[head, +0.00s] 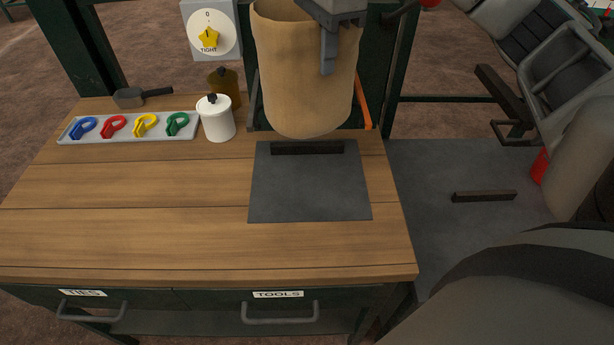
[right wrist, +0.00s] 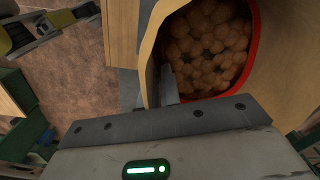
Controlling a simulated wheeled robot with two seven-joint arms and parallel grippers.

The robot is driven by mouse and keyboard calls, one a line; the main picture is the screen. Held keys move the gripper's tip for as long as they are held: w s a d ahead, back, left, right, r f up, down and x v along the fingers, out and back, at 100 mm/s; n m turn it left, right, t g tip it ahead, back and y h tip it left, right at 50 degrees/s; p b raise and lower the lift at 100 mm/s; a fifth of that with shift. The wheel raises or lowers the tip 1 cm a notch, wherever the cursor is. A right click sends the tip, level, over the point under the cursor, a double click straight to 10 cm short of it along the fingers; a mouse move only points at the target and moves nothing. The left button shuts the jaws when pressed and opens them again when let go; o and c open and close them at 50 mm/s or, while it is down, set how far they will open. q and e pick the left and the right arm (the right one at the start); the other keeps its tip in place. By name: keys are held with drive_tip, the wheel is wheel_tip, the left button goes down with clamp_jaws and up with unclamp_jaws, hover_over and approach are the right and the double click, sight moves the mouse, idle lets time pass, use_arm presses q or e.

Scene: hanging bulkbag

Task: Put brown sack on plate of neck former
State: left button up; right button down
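The brown sack (head: 303,85) hangs upright at the upper middle of the head view, its rounded bottom just above and behind the back edge of the dark grey plate (head: 309,190). I cannot tell if its bottom touches anything. My right gripper (head: 329,62) is at the sack's top rim, one finger in front of its wall. In the right wrist view, the gripper (right wrist: 160,88) pinches the wall of the sack (right wrist: 148,45). My left gripper is in neither view.
Left of the sack stand a white lidded pot (head: 215,120), a brown jar (head: 225,88) and a tray (head: 150,136) of coloured clips. A dark bar (head: 307,148) lies across the plate's back. An orange strip (head: 363,100) stands behind. The front bench top (head: 130,215) is clear.

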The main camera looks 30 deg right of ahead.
drive_tip(key=b, duration=0.2)
hover_over(322, 134)
wheel_tip(322, 134, down, 5)
drive_tip(key=shift+f, duration=0.2)
wheel_tip(322, 134, down, 6)
drive_tip(key=shift+f+b, duration=0.1)
drive_tip(key=shift+b, duration=0.55)
drive_tip(key=shift+f, duration=0.5)
wheel_tip(322, 134, down, 4)
drive_tip(key=shift+d+r, duration=0.1)
drive_tip(key=shift+r, duration=0.15)
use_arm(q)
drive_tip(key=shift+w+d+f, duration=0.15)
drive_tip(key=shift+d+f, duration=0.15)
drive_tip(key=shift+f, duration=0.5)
